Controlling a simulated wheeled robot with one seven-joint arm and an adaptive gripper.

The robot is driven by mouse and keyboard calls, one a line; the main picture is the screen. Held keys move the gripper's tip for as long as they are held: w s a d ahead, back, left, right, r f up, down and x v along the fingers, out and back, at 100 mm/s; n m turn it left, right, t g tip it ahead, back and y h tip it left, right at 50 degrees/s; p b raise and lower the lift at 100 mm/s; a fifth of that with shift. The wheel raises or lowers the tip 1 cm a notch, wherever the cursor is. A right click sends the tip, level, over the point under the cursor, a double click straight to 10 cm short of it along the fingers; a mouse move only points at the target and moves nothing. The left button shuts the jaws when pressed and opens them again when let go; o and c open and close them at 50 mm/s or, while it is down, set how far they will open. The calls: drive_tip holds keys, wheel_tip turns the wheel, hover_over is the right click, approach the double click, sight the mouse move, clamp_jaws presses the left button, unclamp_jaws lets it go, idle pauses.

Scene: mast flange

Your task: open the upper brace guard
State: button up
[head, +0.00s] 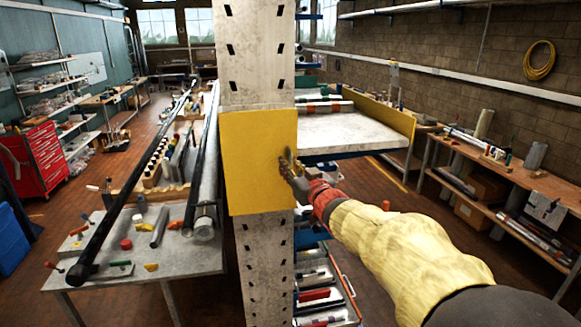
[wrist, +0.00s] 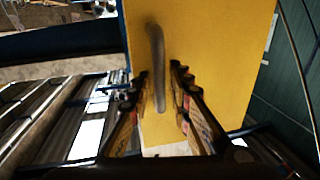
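The upper brace guard (head: 258,165) is a yellow plate lying flat across the pale slotted mast, apparently closed. It fills the upper middle of the wrist view (wrist: 215,60). A grey curved bar handle (wrist: 157,45) stands on its face. In the head view the handle is near the guard's right edge, largely hidden by my gripper (head: 286,163). In the wrist view my gripper's two dark fingers (wrist: 161,76) are on either side of the handle's lower part. A gap shows at each finger, so it is open; I cannot tell whether either finger touches the handle.
The slotted mast (head: 258,60) runs above and below the guard. A workbench (head: 185,260) with long black and grey tubes stands at left. A shelf rack (head: 355,135) is close behind at right. A wooden bench (head: 530,180) lines the right wall.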

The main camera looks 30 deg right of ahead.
clamp_jaws()
idle(0.6)
